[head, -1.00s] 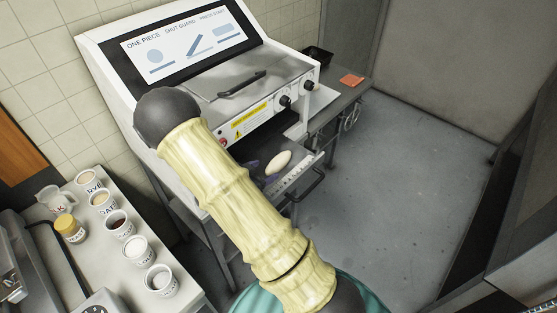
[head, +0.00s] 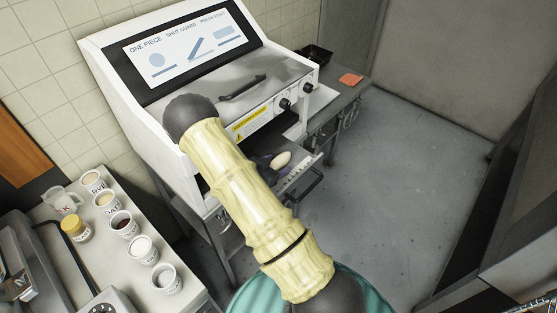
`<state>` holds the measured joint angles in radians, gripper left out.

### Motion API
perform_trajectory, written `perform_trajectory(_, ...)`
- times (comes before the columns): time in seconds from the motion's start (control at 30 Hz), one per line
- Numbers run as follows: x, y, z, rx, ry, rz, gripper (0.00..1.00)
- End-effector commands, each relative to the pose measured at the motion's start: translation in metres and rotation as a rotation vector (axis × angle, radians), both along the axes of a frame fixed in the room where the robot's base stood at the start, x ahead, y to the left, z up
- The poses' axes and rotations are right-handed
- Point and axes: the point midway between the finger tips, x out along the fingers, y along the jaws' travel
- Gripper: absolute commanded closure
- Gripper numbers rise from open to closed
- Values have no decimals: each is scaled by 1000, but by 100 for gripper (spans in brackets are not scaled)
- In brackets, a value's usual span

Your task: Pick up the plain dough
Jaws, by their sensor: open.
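The plain dough (head: 281,159) is a pale, smooth oval piece. It lies on the metal tray (head: 300,176) at the front of the white machine, in the head view. My gripper (head: 268,162) shows only as small dark, purplish finger parts just left of the dough, at its near end. The gripper is open. My pale-sleeved arm hides most of the gripper, so I cannot tell whether the fingers touch the dough or lie on both sides of it.
The white machine (head: 170,105) has a picture panel, a lid with a black handle and front knobs. Labelled tubs line the left counter (head: 184,289). The floor (head: 400,190) at right is clear.

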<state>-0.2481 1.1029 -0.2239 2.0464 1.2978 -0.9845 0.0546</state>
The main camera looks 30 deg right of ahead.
Motion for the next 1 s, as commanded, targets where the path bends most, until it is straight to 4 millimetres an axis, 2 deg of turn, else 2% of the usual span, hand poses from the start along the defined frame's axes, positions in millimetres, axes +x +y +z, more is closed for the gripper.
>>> perform_trajectory(0.57, 1, -3, -2, 0, 0, 1, 36)
perform_trajectory(0.7, 1, -2, -2, 0, 0, 1, 64)
perform_trajectory(0.77, 1, -2, -2, 0, 0, 1, 74)
perform_trajectory(1.0, 1, -3, -1, 0, 0, 1, 74)
